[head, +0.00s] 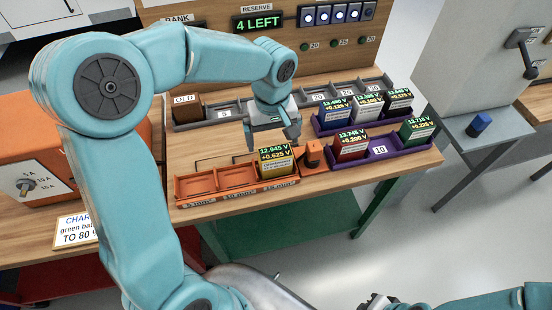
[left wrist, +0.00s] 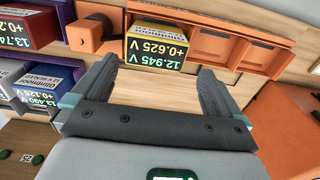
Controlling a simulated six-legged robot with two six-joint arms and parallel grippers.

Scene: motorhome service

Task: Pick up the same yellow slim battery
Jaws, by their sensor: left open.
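The yellow slim battery (head: 276,162) stands in the right end of the orange tray (head: 215,182), and its display reads 12.945 V and +0.625 V. In the left wrist view the battery (left wrist: 157,48) sits ahead of my fingers, between their lines. My left gripper (head: 273,137) is open and empty, just behind and above the battery. Its two fingers show apart in the left wrist view (left wrist: 155,85). Part of my right arm shows at the bottom right of the head view; its fingertips are not clear.
An orange block with a knob (head: 312,155) stands right beside the battery. Purple trays (head: 379,153) with red, green, blue, white and black batteries lie to the right. Grey slots (head: 222,111) and an OLD box (head: 187,107) are behind. The tray's left compartments are empty.

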